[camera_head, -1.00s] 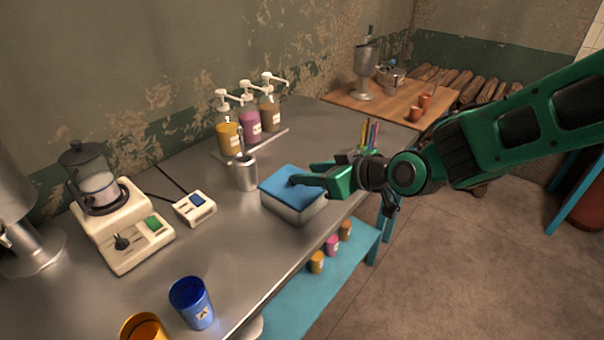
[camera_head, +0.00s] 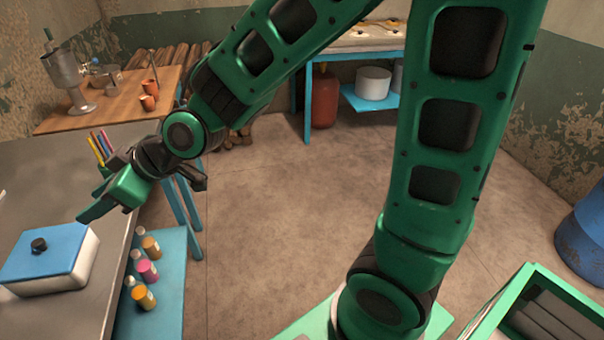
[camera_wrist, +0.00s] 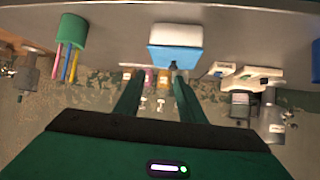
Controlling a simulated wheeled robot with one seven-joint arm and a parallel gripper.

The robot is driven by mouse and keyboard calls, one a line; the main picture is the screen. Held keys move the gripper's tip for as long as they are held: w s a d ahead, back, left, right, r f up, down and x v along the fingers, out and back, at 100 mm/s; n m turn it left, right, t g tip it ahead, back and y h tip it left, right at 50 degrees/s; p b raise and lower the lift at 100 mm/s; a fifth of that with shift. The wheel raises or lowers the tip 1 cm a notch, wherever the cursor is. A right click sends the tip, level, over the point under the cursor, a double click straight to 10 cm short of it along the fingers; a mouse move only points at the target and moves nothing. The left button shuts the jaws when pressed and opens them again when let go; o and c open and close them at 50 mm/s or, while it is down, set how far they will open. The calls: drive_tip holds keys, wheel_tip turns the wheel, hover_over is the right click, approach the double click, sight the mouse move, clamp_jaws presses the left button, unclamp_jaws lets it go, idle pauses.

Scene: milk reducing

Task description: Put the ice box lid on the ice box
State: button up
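The ice box (camera_head: 84,262) is a white box on the metal table at the left of the head view. The blue ice box lid (camera_head: 62,248), with a black knob (camera_head: 38,245), lies flat on top and looks lined up with it. My gripper (camera_head: 90,213) is to the right of the lid and above it, apart from it. In the wrist view, turned upside down, the white box (camera_wrist: 176,34) and blue lid (camera_wrist: 190,58) show past the fingertips. My gripper's two fingers (camera_wrist: 157,77) are spread with nothing between them.
Colored sticks in a holder (camera_head: 103,146) stand behind my gripper. Several small bottles (camera_head: 146,270) stand on the blue lower shelf (camera_head: 168,315). A wooden table (camera_head: 110,98) with cups is at the back left. The floor in the middle is clear.

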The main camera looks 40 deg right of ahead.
drive_tip(key=d+f+m+h, duration=0.2)
drive_tip(key=d+m+h, duration=0.2)
drive_tip(key=d, duration=1)
drive_tip(key=d+f+m+h, duration=0.2)
drive_tip(key=d+m+h, duration=0.1)
drive_tip(key=d, duration=1.1)
drive_tip(key=s+d+m+g+h, duration=0.1)
drive_tip(key=s+d+m+g, duration=0.2)
drive_tip(key=s+d, duration=0.6)
drive_tip(key=s+d+m+g+h, duration=0.1)
drive_tip(key=s+d+m+g, duration=0.2)
drive_tip(key=s+d+m, duration=0.4)
drive_tip(key=s+d, duration=0.2)
drive_tip(key=s, duration=0.5)
drive_tip(key=shift+r+m, duration=0.2)
drive_tip(key=shift+m, duration=0.2)
